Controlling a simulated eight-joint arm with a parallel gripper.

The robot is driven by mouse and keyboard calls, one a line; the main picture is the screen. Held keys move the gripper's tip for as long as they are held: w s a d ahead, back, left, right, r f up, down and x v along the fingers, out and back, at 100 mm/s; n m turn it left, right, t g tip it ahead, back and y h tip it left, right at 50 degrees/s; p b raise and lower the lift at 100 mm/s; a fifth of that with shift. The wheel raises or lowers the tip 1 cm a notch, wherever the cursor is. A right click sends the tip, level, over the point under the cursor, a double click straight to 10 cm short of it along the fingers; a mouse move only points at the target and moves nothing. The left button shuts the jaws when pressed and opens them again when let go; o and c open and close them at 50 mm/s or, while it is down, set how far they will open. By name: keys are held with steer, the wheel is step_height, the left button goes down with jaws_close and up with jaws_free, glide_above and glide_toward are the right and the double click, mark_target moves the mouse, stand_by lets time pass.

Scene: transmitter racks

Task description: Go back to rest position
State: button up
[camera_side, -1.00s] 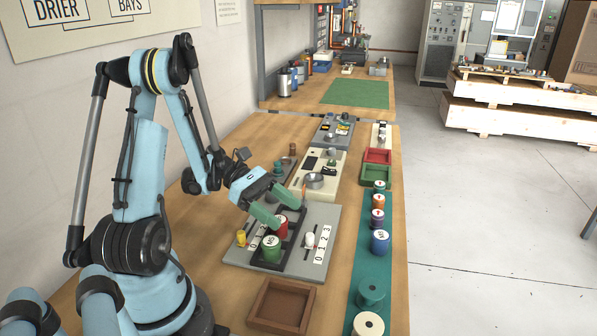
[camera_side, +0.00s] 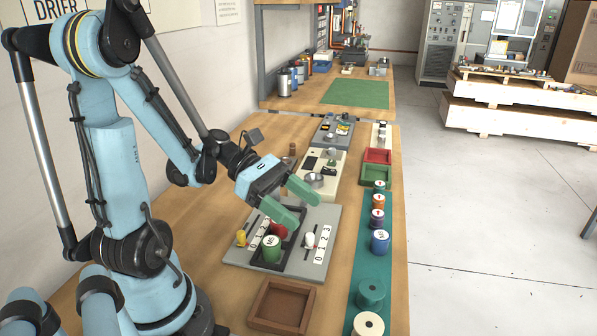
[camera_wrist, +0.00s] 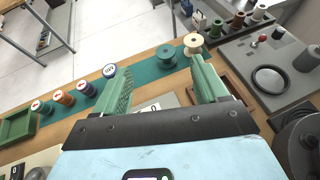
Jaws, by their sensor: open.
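My gripper (camera_side: 290,200) has green fingers that are spread open with nothing between them. It hangs above the grey panel (camera_side: 318,262) with number scales, apart from it. In the wrist view the open fingers (camera_wrist: 165,95) point toward the green mat. A green cylinder (camera_side: 271,248) stands in the dark tray on the panel. A red cylinder (camera_side: 277,229) behind it is partly hidden by a finger. A yellow knob (camera_side: 241,238) and a white knob (camera_side: 310,240) sit on the panel's sliders.
A teal mat (camera_side: 365,262) along the right edge holds several spools and cylinders, including a blue one (camera_side: 380,242). An empty brown tray (camera_side: 283,305) lies in front. Red (camera_side: 377,156) and green (camera_side: 376,175) trays stand farther back. The air above the bench is clear.

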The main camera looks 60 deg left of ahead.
steer(key=m+y, duration=0.4)
steer(key=m, duration=0.4)
steer(key=w+d+m+y, duration=0.1)
steer(key=m+y, duration=0.3)
steer(key=m, duration=0.4)
steer(key=w+d+m+y, duration=0.1)
steer(key=m+y, duration=0.2)
steer(key=m, duration=0.4)
steer(key=shift+w+d+r+m+t+y, duration=0.2)
steer(key=shift+w+r+m+t+y, duration=0.1)
steer(key=shift+m+y, duration=0.1)
